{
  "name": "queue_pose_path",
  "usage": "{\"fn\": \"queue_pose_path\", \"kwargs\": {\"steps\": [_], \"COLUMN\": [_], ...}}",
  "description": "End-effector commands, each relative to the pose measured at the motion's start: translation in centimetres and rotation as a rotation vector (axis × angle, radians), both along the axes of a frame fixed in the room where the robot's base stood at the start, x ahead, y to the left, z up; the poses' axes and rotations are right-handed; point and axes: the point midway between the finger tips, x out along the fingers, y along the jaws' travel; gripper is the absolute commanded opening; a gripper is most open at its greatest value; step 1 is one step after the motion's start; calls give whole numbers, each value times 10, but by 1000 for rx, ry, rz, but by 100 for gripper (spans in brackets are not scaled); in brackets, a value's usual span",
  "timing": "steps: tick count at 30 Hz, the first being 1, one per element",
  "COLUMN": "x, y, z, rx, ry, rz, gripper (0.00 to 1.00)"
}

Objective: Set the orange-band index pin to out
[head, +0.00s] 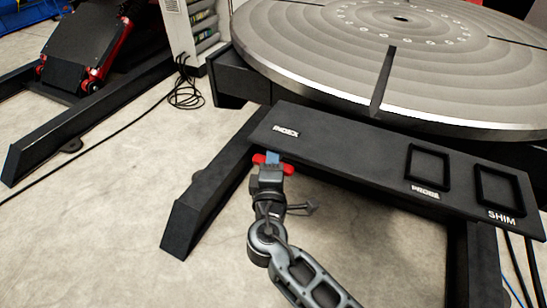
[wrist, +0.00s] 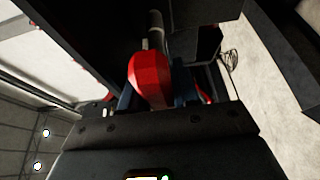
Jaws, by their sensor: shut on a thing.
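A red T-shaped handle (head: 287,169) sticks out at the front edge of the dark panel, just below the INDEX label (head: 286,131). My gripper (head: 271,161), with blue fingers, is shut on this handle. In the wrist view the red handle (wrist: 151,80) sits between the fingers, with a grey cylindrical shaft (wrist: 155,28) beyond it. I take it as the index pin. No orange band can be made out. My gripper hides the handle's middle, and how far the pin sits in or out cannot be told.
The dark panel (head: 350,157) also carries square frames marked PROBE (head: 428,167) and SHIM (head: 508,192). A large round grooved table (head: 330,50) lies above and behind it. A black frame leg (head: 207,195) slopes down to the left. The floor at left is open, with a black cable.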

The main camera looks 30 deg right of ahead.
Motion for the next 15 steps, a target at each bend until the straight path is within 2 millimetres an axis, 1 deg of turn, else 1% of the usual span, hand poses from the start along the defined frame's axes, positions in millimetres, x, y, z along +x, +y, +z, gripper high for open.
{"fn": "queue_pose_path", "kwargs": {"steps": [8, 11, 15], "x": [-1, -7, -21], "y": [2, 10, 29], "z": [-1, -2, -3], "rx": [0, 0, -1], "ry": [1, 1, 2], "rz": [0, 1, 4], "gripper": [0, 0, 0]}}
